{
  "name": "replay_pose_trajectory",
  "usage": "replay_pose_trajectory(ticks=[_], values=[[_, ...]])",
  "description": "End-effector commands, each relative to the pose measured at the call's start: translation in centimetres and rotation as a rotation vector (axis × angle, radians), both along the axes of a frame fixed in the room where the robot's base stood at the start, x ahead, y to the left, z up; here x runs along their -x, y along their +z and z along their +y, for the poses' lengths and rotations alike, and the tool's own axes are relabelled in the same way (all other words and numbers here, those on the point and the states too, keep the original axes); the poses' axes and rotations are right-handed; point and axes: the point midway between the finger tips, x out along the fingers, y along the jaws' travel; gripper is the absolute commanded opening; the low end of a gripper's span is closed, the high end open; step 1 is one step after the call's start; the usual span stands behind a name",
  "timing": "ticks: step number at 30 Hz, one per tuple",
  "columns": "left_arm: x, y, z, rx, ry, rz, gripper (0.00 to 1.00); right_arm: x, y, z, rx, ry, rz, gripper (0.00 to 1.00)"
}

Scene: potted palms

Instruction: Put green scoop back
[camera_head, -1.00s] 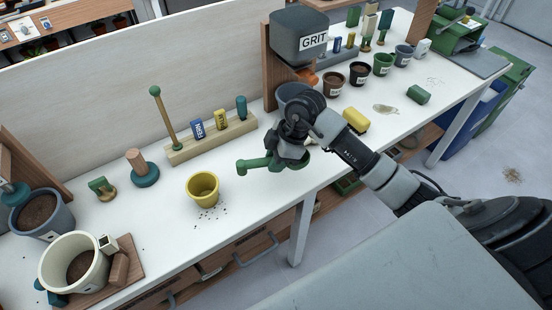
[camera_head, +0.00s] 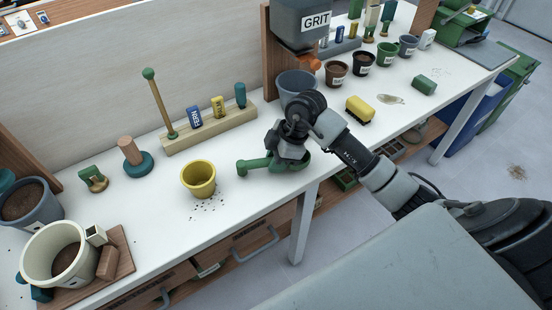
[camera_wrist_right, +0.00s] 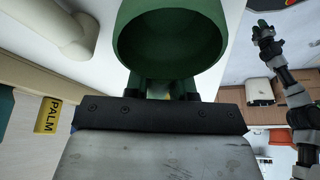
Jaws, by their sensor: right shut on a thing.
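The green scoop (camera_head: 256,164) is held over the front part of the white bench in the head view. Its round knob points left and its bowl is partly behind my right gripper (camera_head: 286,150). In the right wrist view, the round green scoop bowl (camera_wrist_right: 170,38) fills the top middle, just beyond the jaws (camera_wrist_right: 163,94), which are shut on the scoop. The head view does not show my left gripper. A small dark gripper (camera_wrist_right: 264,34) at the upper right of the wrist view seems to be mine; its jaws are too small to read.
A yellow pot (camera_head: 198,180) with spilled soil stands left of the scoop. Bare bench lies between the rack and scoop.

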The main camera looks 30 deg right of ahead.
Motion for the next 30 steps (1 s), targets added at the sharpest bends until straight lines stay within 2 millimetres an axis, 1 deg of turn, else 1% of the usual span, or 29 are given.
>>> replay_pose_trajectory(ticks=[16,17,21,22,30], values=[[-0.2,-0.4,0.0,0.001,0.000,-0.004,0.35,0.0,-1.2,0.0,0.000,0.000,0.000,0.00],[-0.2,-0.4,0.0,0.001,0.000,-0.004,0.35,0.0,-1.1,0.0,0.000,0.000,0.000,0.29],[-0.2,-0.4,0.0,0.001,0.000,-0.004,0.35,0.0,-1.1,0.0,0.000,0.000,0.000,0.51],[-0.2,-0.4,0.0,0.001,0.000,-0.004,0.35,0.0,-1.1,0.0,0.000,0.000,0.000,0.54],[-0.2,-0.4,0.0,0.001,0.000,-0.003,0.35,0.0,-1.0,0.0,0.001,0.000,0.000,0.54]])
